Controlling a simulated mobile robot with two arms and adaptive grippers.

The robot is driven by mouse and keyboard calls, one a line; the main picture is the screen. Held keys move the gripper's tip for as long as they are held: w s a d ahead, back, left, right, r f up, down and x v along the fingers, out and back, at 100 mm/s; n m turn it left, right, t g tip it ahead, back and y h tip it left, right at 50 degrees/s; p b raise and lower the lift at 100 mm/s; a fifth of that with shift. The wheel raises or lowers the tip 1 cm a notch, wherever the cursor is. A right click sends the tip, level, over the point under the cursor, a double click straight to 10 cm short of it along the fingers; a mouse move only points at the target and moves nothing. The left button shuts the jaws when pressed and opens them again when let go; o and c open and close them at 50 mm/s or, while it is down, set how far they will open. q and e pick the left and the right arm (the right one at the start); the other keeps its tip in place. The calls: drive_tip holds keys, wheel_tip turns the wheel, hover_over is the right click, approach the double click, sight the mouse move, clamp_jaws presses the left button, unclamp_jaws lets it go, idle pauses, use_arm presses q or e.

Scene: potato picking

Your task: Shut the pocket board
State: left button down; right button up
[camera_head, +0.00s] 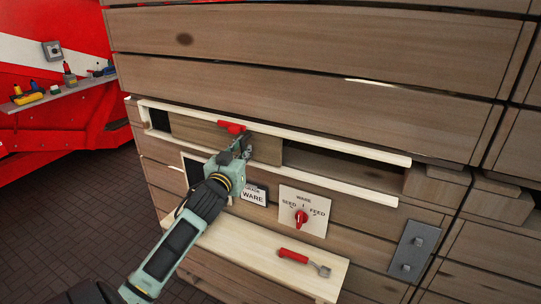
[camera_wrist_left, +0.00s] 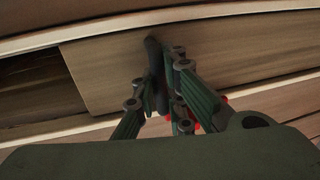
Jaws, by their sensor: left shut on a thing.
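The pocket board (camera_head: 266,150) is a plain wooden panel standing between two pale rails in the slot of the wooden box front. It covers the left-middle part of the slot. My left gripper (camera_head: 241,146) is at the board's face, shut on its dark upright handle (camera_wrist_left: 154,62). The fingers hide much of the handle. The board also fills the middle of the left wrist view (camera_wrist_left: 108,75), with one edge and a dark gap beside it. A red piece (camera_head: 231,127) shows just above the gripper. My right gripper is not in view.
The slot's dark opening (camera_head: 335,165) lies right of the board. Below are a WARE label (camera_head: 254,195), a red selector knob (camera_head: 301,217) and a shelf (camera_head: 262,252) with a red-handled tool (camera_head: 300,258). A grey plate (camera_head: 410,249) is at right.

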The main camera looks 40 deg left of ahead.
use_arm(q)
drive_tip(key=s+a, duration=0.1)
drive_tip(key=a, duration=0.2)
drive_tip(key=s+a+p, duration=0.1)
drive_tip(key=a, duration=0.7)
drive_tip(key=shift+s+a, duration=0.15)
drive_tip(key=shift+s, duration=0.25)
drive_tip(key=shift+s+a+p, duration=0.1)
drive_tip(key=shift+a+p, duration=0.2)
drive_tip(key=shift+a, duration=0.2)
drive_tip(key=c, duration=1.8)
unclamp_jaws()
drive_tip(key=shift+s+a, duration=0.1)
drive_tip(key=shift+a, duration=0.1)
drive_tip(key=shift+d, duration=0.15)
drive_tip(key=shift+s+d, duration=0.1)
drive_tip(key=v, duration=1.1)
drive_tip(key=shift+s, duration=0.35)
